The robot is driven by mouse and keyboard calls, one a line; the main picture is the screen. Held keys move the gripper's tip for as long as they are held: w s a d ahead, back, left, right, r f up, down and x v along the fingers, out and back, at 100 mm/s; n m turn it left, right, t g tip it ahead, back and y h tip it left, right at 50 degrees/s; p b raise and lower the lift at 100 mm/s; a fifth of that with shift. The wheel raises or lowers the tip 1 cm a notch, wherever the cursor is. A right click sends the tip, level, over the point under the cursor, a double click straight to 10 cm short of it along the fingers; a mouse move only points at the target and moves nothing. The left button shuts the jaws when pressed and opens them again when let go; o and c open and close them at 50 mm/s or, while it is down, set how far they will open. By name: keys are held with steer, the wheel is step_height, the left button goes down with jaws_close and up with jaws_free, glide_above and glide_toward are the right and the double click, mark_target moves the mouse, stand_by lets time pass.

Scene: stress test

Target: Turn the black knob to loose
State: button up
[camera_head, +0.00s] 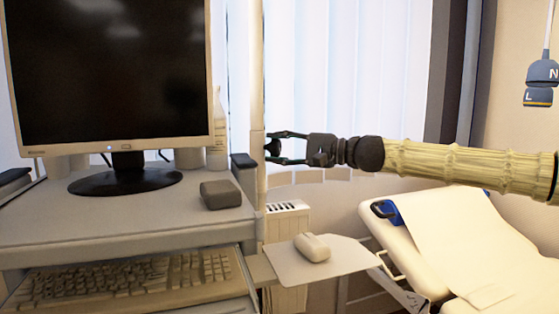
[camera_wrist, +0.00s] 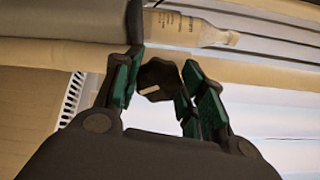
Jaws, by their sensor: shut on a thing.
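The black knob (camera_wrist: 157,77) with a pale mark shows between the two green-padded fingers of my gripper (camera_wrist: 160,75) in the wrist view. In the head view my gripper (camera_head: 274,147) reaches in from the right, its fingers above and below the small dark knob (camera_head: 272,147) at the pale upright pole (camera_head: 258,150). My gripper is shut on the knob. The fingers hide part of the knob's sides.
A monitor (camera_head: 110,70) stands on the cart's top (camera_head: 110,225) at left, with a dark grey box (camera_head: 221,194) near its edge. A side shelf (camera_head: 345,255) holds a white mouse-like object (camera_head: 312,247). A padded chair (camera_head: 410,225) is at right.

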steer(key=shift+f+n+b, duration=0.1)
steer(key=shift+n+b, duration=0.6)
steer(key=shift+n, duration=0.1)
steer(key=o, duration=1)
steer(key=shift+a, duration=0.1)
steer(key=shift+d, duration=0.2)
steer(key=v, duration=1.1)
steer(key=shift+s+d, duration=0.1)
steer(key=shift+d, duration=0.25)
